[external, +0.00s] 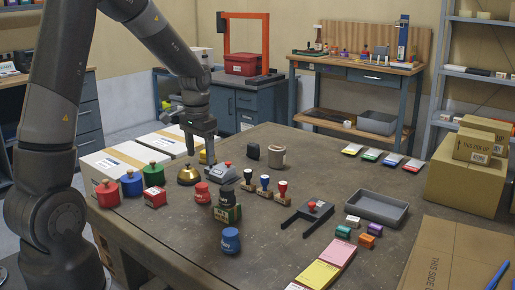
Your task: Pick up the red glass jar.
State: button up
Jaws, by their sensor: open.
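A red jar with a knobbed lid (107,194) stands upright at the table's left edge, beside a similar blue jar (131,184) and a green jar (153,174). A smaller rounded red container (201,193) stands nearer the middle, in front of the brass bell. I cannot tell from this view which red one is glass. My gripper (200,156) is open, pointing down above the table near the bell, with nothing seen between its fingers. It is apart from both red containers, right of and behind the lidded red jar.
The brass bell (189,175) and a grey device with a red top (222,173) stand close below my gripper. Handled stamps (265,187), a blue container (230,240) and a grey tray (376,208) stand on the table (280,262). Cardboard boxes (465,180) are at right.

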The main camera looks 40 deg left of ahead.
aim_at(202, 185)
jog(key=shift+w+a+f, duration=0.15)
jog(key=shift+w+f, duration=0.05)
jog(key=shift+f, duration=0.3)
jog(key=shift+w+a+f, duration=0.15)
jog(key=shift+f, duration=0.3)
notch_tip(202, 185, down, 11)
jog(key=shift+a+r, duration=0.15)
jog(key=shift+c, duration=0.4)
jog(key=c, duration=1.1)
